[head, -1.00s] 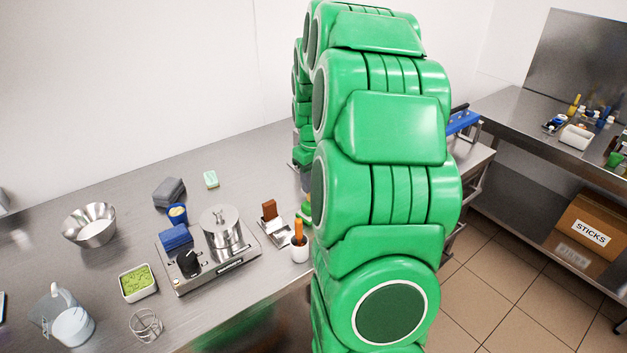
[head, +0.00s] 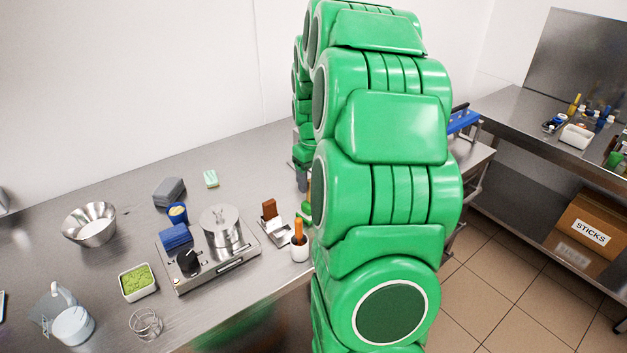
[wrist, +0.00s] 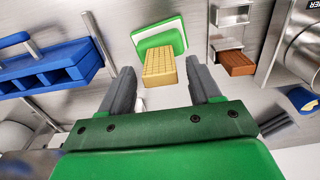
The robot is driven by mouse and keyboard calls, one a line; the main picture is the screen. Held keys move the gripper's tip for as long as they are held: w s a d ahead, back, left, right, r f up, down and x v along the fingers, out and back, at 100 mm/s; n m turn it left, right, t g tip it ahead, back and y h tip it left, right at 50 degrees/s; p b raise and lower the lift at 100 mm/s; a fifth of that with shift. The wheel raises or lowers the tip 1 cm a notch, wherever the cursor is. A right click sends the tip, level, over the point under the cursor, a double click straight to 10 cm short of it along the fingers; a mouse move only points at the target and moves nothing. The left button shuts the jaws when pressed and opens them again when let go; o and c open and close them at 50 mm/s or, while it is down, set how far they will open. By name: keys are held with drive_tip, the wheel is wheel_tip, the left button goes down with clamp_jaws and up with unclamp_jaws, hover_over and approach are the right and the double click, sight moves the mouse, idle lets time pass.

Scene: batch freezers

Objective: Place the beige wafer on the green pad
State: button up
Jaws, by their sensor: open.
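In the wrist view, the beige wafer (wrist: 158,68) is a small block with a grid pattern on its face. It lies in the gap between the fingers of my gripper (wrist: 162,70), which is open, with space visible on both sides. The green pad (wrist: 160,40), with a pale border, is just beyond the wafer. The wafer overlaps the pad's near edge in the picture; I cannot tell whether it rests on the pad.
In the wrist view, a blue rack (wrist: 50,68) is at the left and a brown block (wrist: 237,63) at the right. In the head view, a machine with a steel pot (head: 222,228), a white cup (head: 300,252) and a green-filled tub (head: 138,282) stand left of my arm.

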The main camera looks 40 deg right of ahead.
wheel_tip(320, 180, up, 12)
drive_tip(key=f, duration=0.1)
drive_tip(key=s+a+r, duration=0.1)
drive_tip(key=s+a, duration=0.4)
drive_tip(key=a, duration=0.5)
drive_tip(key=s+a+f, duration=0.1)
drive_tip(key=s+a, duration=0.4)
drive_tip(key=s, duration=0.3)
drive_tip(key=s+a+f+g, duration=0.1)
drive_tip(key=s+a+f, duration=0.1)
drive_tip(key=s+a, duration=0.4)
drive_tip(key=s+a+f, duration=0.2)
drive_tip(key=s+a, duration=0.4)
drive_tip(key=s, duration=0.6)
drive_tip(key=shift+a+f+g, duration=0.15)
drive_tip(key=shift+g, duration=0.25)
